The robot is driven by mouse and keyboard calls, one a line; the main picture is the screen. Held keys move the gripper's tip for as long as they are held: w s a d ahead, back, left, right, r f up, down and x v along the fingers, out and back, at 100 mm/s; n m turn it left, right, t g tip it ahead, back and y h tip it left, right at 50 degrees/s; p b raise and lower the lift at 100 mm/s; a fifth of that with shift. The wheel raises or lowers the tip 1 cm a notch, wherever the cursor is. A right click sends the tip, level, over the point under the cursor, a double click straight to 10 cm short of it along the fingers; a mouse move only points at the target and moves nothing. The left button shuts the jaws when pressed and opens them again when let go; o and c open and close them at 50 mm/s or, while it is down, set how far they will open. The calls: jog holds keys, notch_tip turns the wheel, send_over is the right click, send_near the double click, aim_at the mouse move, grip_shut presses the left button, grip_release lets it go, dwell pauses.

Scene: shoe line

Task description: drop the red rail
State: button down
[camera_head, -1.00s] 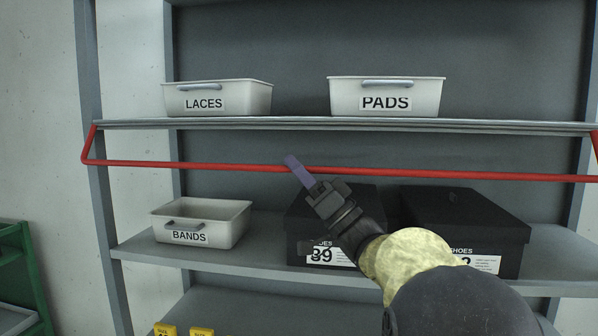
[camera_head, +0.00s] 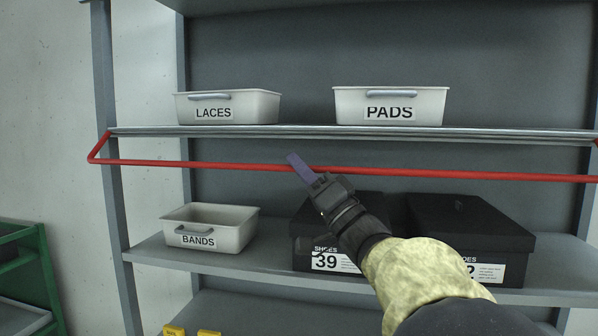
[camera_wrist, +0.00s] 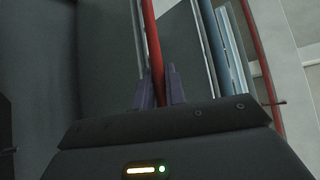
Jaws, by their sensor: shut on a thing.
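The red rail (camera_head: 230,165) runs across the front of the shelf unit, in front of and a little below the upper shelf edge. Its end arms bend back toward the shelf's sides. My gripper (camera_head: 302,167) is at the middle of the rail, its purple fingers on it. In the wrist view the rail (camera_wrist: 152,40) passes between the two fingers of my gripper (camera_wrist: 160,88), which are shut on it.
The upper shelf (camera_head: 300,131) holds a LACES bin (camera_head: 245,107) and a PADS bin (camera_head: 425,105). Below are a BANDS bin (camera_head: 230,236) and two black shoe boxes (camera_head: 340,215) (camera_head: 470,225). A green rack (camera_head: 45,270) stands at lower left.

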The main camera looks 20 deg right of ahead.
jog(key=shift+r, duration=0.1)
jog(key=c, duration=1.5)
grip_release()
jog(key=shift+o, duration=0.2)
jog(key=shift+s+d+f, duration=0.15)
jog(key=shift+s+f, duration=0.1)
jog(key=shift+f, duration=0.1)
jog(key=b+v, duration=0.7)
jog(key=v, duration=0.9)
jog(key=shift+s, duration=0.25)
jog(key=shift+f, duration=0.15)
